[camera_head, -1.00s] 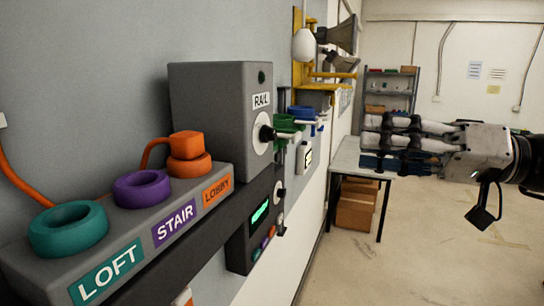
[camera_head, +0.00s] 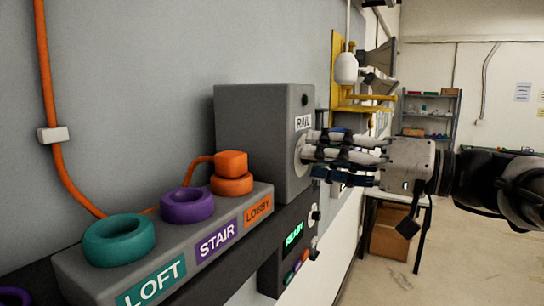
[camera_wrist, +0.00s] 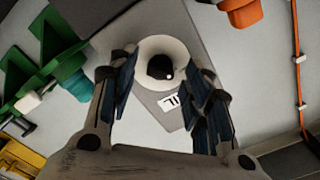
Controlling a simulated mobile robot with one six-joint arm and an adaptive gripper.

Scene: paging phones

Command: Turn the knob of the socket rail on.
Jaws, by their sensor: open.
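The grey RAIL box (camera_head: 255,140) stands at the end of the socket rail (camera_head: 215,210), fixed to the wall. Its knob is behind my fingers in the head view. In the wrist view the dark round knob (camera_wrist: 160,68) sits on a pale round dial (camera_wrist: 178,48), with the RAIL label (camera_wrist: 170,103) beside it. My gripper (camera_head: 312,153) is open, its fingers pointing at the box face. In the wrist view the fingers lie on both sides of the knob, with gaps to it. Whether the fingertips touch the dial I cannot tell. A small lamp (camera_head: 305,99) on the box looks dark.
The rail carries a teal ring (camera_head: 118,240), a purple ring (camera_head: 188,206) and an orange plug (camera_head: 231,172) with a cord. Below is a unit with a lit READY display (camera_head: 293,234). Yellow brackets (camera_head: 350,100) stand beyond; a table and shelf are at the back right. Floor at right is clear.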

